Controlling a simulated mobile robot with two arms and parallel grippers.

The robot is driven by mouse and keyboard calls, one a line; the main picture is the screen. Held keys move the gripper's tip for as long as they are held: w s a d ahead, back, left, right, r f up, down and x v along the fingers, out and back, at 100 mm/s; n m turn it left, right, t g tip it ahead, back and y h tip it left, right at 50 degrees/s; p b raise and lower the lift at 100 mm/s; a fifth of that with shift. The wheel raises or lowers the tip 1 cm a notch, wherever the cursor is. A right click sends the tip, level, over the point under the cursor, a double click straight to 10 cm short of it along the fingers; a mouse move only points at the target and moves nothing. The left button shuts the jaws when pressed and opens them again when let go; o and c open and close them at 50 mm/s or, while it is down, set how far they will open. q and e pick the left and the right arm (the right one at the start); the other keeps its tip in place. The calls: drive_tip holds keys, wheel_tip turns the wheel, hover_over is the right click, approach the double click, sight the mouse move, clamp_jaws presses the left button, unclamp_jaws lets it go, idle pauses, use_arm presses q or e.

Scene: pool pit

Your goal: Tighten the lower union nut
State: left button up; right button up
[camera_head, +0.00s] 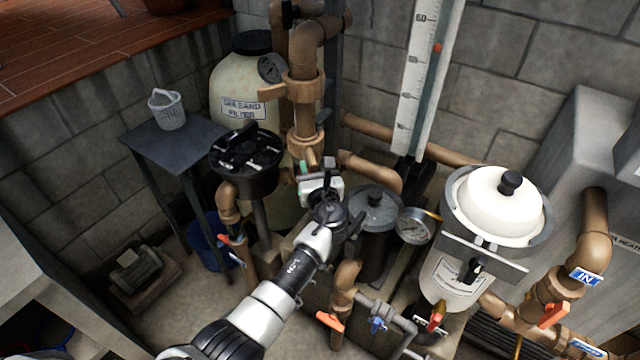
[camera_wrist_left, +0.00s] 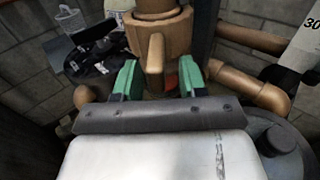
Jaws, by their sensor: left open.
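The lower union nut (camera_head: 306,142) is a tan ribbed collar on the vertical brown pipe beside the sand filter. It also shows at the top of the left wrist view (camera_wrist_left: 160,36), with a lug (camera_wrist_left: 155,53) hanging from its front. My left gripper (camera_head: 317,166) reaches up from below to just under and in front of this nut. Its green-padded fingers (camera_wrist_left: 160,78) stand apart in the wrist view, with the lug's lower end close to the gap between them. I cannot tell whether they touch. My right gripper is not in view.
An upper collar (camera_head: 303,89) and a gauge (camera_head: 271,68) sit higher on the pipe. The black multiport valve (camera_head: 246,160) is left, the pump lid (camera_head: 373,205) right of my gripper. A white-lidded feeder (camera_head: 502,200) stands further right. A small table (camera_head: 176,150) holds a basket.

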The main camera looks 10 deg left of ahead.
use_arm(q)
drive_tip(key=v, duration=0.8)
drive_tip(key=shift+s, duration=0.25)
drive_tip(key=shift+d, duration=0.15)
drive_tip(key=s+a+f+n+g+h, duration=0.25)
drive_tip(key=s+f, duration=0.25)
drive_tip(key=f, duration=0.6)
drive_tip(key=s+a+f+n+g+h, duration=0.1)
drive_tip(key=s+f+n+g, duration=0.3)
drive_tip(key=f, duration=0.7)
drive_tip(key=s+a+f+n+g+h, duration=0.25)
drive_tip(key=s+f, duration=0.35)
drive_tip(key=f, duration=0.5)
drive_tip(key=s+a+f+n+g, duration=0.2)
drive_tip(key=s+f+n, duration=0.3)
drive_tip(key=s, duration=0.7)
drive_tip(key=s+a+f+n+g, duration=0.2)
drive_tip(key=s+a+f+n, duration=0.2)
drive_tip(key=s, duration=0.7)
drive_tip(key=s+a+f+n+g, duration=0.2)
drive_tip(key=s+a+f+n, duration=0.2)
drive_tip(key=s+f+n, duration=0.3)
drive_tip(key=s+n, duration=0.4)
drive_tip(key=s, duration=0.1)
drive_tip(key=shift+s+f+g+h, duration=0.25)
drive_tip(key=shift+s+g+h, duration=0.05)
drive_tip(key=shift+s+h, duration=0.1)
drive_tip(key=shift+d, duration=0.1)
